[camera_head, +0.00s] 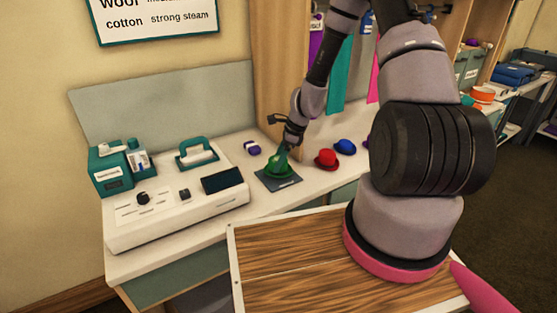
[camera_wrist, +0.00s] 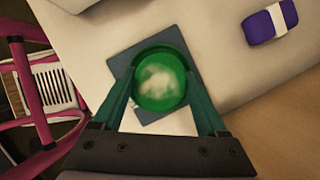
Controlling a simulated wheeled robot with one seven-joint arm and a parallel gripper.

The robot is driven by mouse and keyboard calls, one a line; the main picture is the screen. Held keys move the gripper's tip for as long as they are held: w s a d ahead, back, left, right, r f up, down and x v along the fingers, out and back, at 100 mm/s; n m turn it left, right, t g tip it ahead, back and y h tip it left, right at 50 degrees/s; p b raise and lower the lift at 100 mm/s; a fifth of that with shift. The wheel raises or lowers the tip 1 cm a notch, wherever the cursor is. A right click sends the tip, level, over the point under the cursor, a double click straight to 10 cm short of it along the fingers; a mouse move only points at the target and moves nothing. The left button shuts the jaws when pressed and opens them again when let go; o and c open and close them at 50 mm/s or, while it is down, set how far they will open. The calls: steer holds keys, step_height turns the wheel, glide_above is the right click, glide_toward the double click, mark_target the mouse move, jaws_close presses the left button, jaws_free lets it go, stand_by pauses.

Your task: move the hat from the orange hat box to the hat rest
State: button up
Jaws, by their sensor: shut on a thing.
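A green hat (camera_head: 277,171) is over a dark blue-grey square pad (camera_head: 291,184) on the white counter; the pad may be the hat rest. In the wrist view the round green crown of the hat (camera_wrist: 160,95) sits between the two green fingers of my gripper (camera_wrist: 162,88), which is shut on it. The pad (camera_wrist: 138,62) shows beneath and around the hat. I cannot tell whether the hat touches the pad. An orange round container (camera_head: 483,95), possibly the orange hat box, stands far right on a side shelf; its inside is not clear.
A red hat (camera_head: 326,159) and a blue hat (camera_head: 345,146) are right of the pad. A purple bundle with a white band (camera_head: 252,148) lies behind it. A wood-topped surface (camera_head: 290,270) is in front.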

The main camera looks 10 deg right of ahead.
steer(key=shift+f, duration=0.2)
steer(key=shift+f, duration=0.4)
stand_by(0.3)
steer(key=o, duration=1.2)
steer(key=shift+o, duration=0.2)
steer(key=shift+r, duration=0.1)
steer(key=v, duration=1)
steer(key=shift+d+r, duration=0.2)
steer(key=shift+r, duration=0.1)
